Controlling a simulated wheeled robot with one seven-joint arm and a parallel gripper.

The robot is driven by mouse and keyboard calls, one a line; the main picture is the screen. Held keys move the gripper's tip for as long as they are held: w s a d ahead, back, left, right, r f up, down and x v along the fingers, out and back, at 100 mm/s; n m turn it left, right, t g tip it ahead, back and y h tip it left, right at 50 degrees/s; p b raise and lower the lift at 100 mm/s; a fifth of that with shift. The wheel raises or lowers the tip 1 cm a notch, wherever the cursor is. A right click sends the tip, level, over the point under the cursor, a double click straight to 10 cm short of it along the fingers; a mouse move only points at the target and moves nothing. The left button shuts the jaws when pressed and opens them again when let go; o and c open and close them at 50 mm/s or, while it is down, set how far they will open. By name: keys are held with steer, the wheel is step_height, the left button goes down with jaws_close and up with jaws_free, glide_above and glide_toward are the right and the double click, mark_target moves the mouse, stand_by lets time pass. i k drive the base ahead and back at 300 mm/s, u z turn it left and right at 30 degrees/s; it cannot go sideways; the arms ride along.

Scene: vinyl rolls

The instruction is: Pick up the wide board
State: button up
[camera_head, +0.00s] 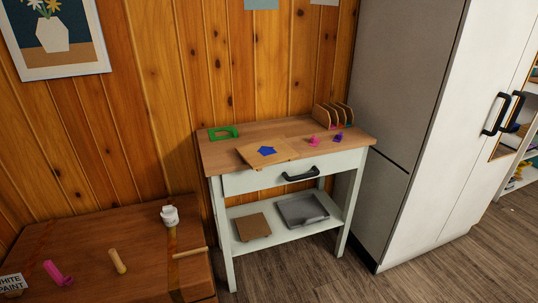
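A flat light-wood board (249,155) lies on the wooden top of a small pale side table (220,151), near its front edge. A blue flat piece (267,152) lies on the board. A smaller brown board (253,227) lies on the table's lower shelf, beside a grey tray (302,210). The board on the top looks the wider of the two. My gripper is not in view.
A green piece (223,132), pink (315,141) and purple (338,137) pieces and a slotted wooden rack (334,115) stand on the top. The drawer has a black handle (301,174). A brown chest (84,245) stands left, a tall cabinet (432,120) right. Floor (440,275) is clear in front.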

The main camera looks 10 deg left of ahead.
mark_target(258, 155)
steer(key=z, duration=0.05)
steer(key=i, duration=1)
steer(key=u, duration=0.05)
